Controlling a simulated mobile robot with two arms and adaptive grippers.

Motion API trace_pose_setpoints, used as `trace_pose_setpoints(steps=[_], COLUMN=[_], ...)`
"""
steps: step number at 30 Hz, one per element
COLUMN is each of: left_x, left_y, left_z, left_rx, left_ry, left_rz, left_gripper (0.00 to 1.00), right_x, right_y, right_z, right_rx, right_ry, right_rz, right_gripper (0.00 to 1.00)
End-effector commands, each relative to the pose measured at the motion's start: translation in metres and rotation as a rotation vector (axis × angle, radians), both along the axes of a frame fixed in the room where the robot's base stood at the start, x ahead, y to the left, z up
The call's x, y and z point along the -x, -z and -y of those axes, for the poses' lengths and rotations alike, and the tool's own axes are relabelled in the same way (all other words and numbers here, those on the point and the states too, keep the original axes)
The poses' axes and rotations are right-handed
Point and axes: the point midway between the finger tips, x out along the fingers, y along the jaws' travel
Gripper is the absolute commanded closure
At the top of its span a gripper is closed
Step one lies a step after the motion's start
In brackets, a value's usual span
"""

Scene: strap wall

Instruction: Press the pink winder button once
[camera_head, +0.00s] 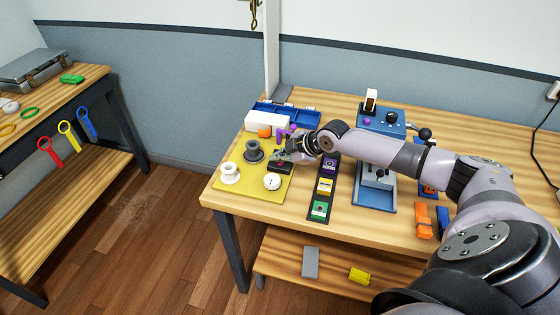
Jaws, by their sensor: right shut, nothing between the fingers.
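My right arm reaches in from the right over the wooden table. Its gripper (284,157) is shut and empty, with its fingertips at or just above a small dark box (281,168) on the yellow mat (238,190). A small pinkish-red spot, likely the pink winder button (280,162), shows on the box's top by the fingertips. I cannot tell whether the fingers touch it, and the gripper partly covers the box. My left gripper is not in view.
A white spool (230,173), a grey spool (254,152) and a white round dial (272,182) stand close by on the mat. A purple piece (285,134) and a blue tray (292,116) lie behind. A dark strip (319,196) with coloured blocks lies to the right.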

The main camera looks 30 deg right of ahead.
Motion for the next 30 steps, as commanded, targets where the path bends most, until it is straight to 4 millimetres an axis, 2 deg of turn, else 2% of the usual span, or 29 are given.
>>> trace_pose_setpoints(steps=[8, 18, 30], left_x=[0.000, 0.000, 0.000], left_y=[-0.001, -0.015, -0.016], left_z=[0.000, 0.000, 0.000], left_rx=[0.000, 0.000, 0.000], left_ry=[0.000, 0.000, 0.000], left_rz=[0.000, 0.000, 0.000], left_gripper=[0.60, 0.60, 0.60], right_x=[0.001, 0.001, 0.000], right_y=[0.000, -0.018, -0.020], right_z=[0.000, 0.001, 0.001], right_rx=[0.000, 0.001, 0.001], right_ry=[0.000, 0.001, 0.000], right_rz=[-0.004, -0.004, -0.001], right_gripper=[1.00, 1.00, 1.00])
